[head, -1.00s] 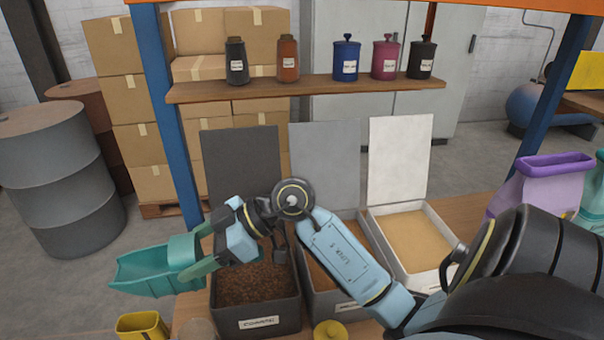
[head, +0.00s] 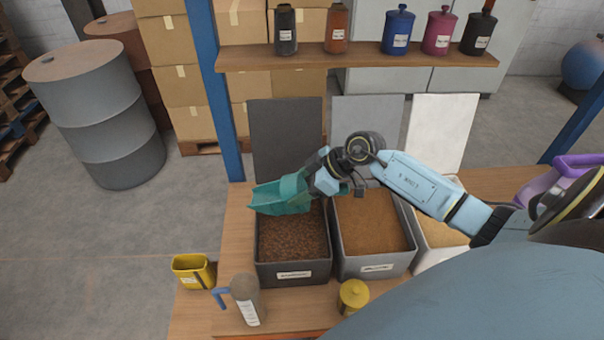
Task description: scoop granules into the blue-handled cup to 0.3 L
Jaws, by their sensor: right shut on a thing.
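A teal scoop (head: 280,194) is in my right gripper (head: 318,183), which is shut on it. The scoop is over the back left part of the dark bin (head: 265,272), which holds coarse brown granules (head: 292,236). I cannot tell whether the scoop is empty or holds granules. The blue-handled cup (head: 246,298) stands upright on the wooden table (head: 236,215), in front of the dark bin, its blue handle pointing left. Its fill level cannot be made out. My left gripper is not in view.
A grey bin (head: 376,268) and a white bin (head: 425,262) of lighter granules stand to the right. A yellow container (head: 193,271) is left of the cup, and a yellow lidded pot (head: 353,296) right of it. Upright panels stand behind the bins, under a shelf (head: 360,54) with several jars.

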